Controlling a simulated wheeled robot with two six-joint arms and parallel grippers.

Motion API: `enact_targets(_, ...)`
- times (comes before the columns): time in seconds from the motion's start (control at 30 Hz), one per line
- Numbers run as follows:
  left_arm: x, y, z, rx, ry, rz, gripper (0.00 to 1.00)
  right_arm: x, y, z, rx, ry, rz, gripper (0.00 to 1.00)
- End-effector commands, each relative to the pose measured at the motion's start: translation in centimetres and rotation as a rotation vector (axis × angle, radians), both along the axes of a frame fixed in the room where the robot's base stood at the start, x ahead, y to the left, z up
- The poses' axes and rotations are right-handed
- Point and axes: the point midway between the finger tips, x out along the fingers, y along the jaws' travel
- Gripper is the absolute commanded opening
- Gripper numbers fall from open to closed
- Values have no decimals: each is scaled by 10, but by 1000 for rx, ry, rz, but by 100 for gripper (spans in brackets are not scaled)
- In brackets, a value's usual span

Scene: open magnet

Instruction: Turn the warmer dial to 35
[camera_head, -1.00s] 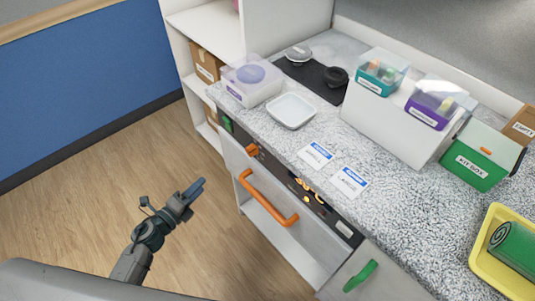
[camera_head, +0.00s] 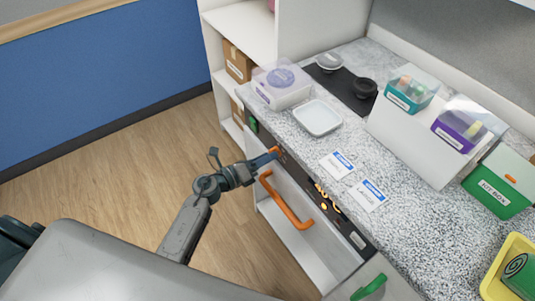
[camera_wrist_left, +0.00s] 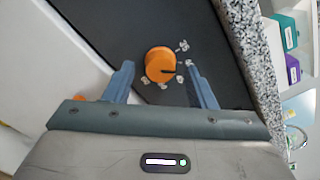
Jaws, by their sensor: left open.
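The warmer dial (camera_wrist_left: 160,64) is an orange round knob with a dark pointer line, on a dark panel with small pale marks around it. In the head view the dial (camera_head: 277,150) shows at the left part of the dark front strip, partly hidden by my gripper. My left gripper (camera_head: 272,156) is open. In the left wrist view its two fingers (camera_wrist_left: 160,82) stand on either side of the dial, apart from it, with nothing between them touching. My right gripper is not in view.
An orange drawer handle (camera_head: 285,204) is just below the dial. The speckled counter (camera_head: 400,225) above carries a white dish (camera_head: 318,117), a clear-lidded box (camera_head: 281,88), two cards and a green kit box (camera_head: 500,185). A green handle (camera_head: 369,287) is lower right.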

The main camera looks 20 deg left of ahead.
Motion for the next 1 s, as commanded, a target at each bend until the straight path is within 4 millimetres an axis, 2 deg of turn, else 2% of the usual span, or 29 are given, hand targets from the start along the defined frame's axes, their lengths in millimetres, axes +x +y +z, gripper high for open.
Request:
enact_targets(0.13,6,-5,0,0,0,0,50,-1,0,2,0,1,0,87)
enact_targets(0.4,7,-6,0,0,0,0,50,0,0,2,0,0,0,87)
enact_targets(0.63,7,-6,0,0,0,0,6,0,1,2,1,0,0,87)
enact_targets(1.0,7,-6,2,-48,38,1,6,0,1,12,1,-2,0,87)
